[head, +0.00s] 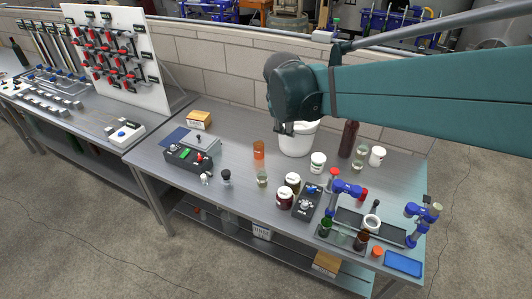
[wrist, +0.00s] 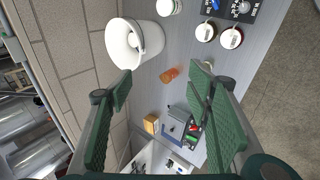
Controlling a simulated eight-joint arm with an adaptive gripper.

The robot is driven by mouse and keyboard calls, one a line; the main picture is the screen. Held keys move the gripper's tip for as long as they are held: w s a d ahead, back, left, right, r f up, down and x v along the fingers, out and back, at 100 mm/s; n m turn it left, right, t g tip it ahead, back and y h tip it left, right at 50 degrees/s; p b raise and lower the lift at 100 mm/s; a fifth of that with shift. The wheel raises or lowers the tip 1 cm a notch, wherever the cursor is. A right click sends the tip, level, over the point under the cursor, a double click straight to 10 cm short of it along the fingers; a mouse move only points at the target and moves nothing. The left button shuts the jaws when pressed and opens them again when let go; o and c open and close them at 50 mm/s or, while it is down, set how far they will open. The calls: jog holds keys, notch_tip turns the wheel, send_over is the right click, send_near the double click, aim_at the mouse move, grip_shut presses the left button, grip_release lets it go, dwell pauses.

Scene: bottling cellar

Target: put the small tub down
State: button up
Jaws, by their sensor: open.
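Two small white tubs stand upright on the steel bench: one (head: 318,163) right of the white bucket, another (head: 377,156) farther right. I cannot tell which is the task's small tub. One white tub also shows at the top edge of the wrist view (wrist: 169,6). The white bucket (head: 297,143) stands near the wall; in the wrist view (wrist: 114,42) something pale shows inside it, not clear enough to name. My gripper (wrist: 165,88) is open with nothing between its fingers, above the bench. In the head view my arm mostly hides it.
An orange bottle (head: 259,150) stands left of the bucket. Dark jars with white lids (head: 284,197), a clear glass (head: 262,179), a control box (head: 187,158) and a dark bottle (head: 348,139) stand around. Bare bench (head: 228,145) shows left of the orange bottle.

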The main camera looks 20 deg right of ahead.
jog(key=s+a+f+m+y, duration=0.1)
jog(key=s+a+m, duration=0.2)
jog(key=s, duration=0.4)
jog(key=s+a+f+m+y, duration=0.1)
jog(key=s+a+f+m, duration=0.1)
jog(key=s, duration=0.6)
jog(key=s+a+f+m+t+y, duration=0.1)
jog(key=s+a+m, duration=0.4)
jog(key=s, duration=0.3)
jog(key=shift+s+f+y, duration=0.25)
jog(key=shift+y, duration=0.15)
jog(key=shift+f, duration=0.1)
